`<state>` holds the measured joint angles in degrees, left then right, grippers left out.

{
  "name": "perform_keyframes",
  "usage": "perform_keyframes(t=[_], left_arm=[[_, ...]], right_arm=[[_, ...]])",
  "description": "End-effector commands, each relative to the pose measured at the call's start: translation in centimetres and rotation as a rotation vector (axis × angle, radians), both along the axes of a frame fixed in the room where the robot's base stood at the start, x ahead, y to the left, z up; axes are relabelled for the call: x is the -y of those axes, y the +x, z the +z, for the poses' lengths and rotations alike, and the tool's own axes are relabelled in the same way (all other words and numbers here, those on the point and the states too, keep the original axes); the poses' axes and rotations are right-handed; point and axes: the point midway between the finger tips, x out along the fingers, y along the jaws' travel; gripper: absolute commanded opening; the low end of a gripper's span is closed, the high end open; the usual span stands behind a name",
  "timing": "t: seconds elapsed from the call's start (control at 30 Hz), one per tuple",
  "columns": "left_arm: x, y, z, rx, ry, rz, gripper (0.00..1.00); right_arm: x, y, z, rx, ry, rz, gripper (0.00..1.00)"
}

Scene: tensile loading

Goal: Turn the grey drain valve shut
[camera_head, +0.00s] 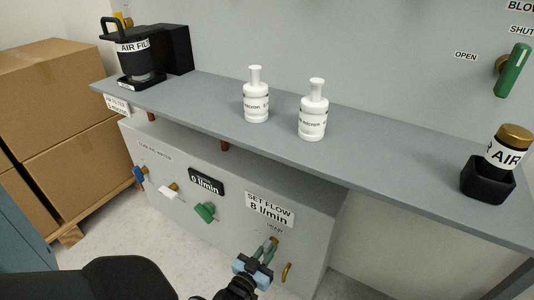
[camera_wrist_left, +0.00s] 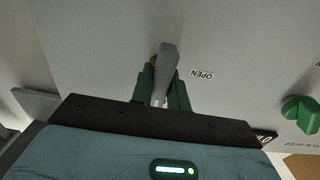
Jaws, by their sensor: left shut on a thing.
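The grey drain valve (camera_head: 271,243) is on the front panel of the cabinet below the shelf, under the word DRAIN. My left gripper (camera_head: 264,253) reaches it from below and is shut on its handle. In the left wrist view, the grey handle (camera_wrist_left: 168,60) stands between the two green fingers of my left gripper (camera_wrist_left: 161,90), its rounded end sticking out beyond them. An upside-down OPEN label (camera_wrist_left: 202,74) is on the panel to the right of the handle. My right gripper is not in view.
The panel (camera_head: 180,225) also carries a green knob (camera_head: 205,211), a white valve (camera_head: 169,192), a blue valve (camera_head: 140,176) and a brass fitting (camera_head: 286,271) close right of my left gripper. White bottles (camera_head: 256,100) stand on the grey shelf (camera_head: 205,105). Cardboard boxes (camera_head: 55,80) are at left.

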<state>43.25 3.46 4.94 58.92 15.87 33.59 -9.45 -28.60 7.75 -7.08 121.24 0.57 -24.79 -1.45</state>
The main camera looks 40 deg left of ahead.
Motion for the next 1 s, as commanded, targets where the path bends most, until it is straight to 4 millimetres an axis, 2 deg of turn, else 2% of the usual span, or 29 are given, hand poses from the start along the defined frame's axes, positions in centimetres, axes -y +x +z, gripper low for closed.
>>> perform_keyframes(t=[0.03, 0.17, 0.53, 1.0], left_arm=[[0.1, -0.1, -0.1, -0.002, -0.001, -0.001, 0.2], [0.1, 0.0, -0.1, -0.002, -0.001, -0.001, 0.37], [0.1, -0.5, 0.0, -0.002, -0.001, 0.0, 0.38], [1.7, -6.8, 0.1, -0.001, -0.001, -0.001, 0.38]], right_arm=[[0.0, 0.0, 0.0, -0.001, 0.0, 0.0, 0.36], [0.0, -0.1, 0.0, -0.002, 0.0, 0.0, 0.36], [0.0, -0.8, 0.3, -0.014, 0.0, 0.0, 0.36], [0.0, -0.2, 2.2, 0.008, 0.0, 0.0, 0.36]])
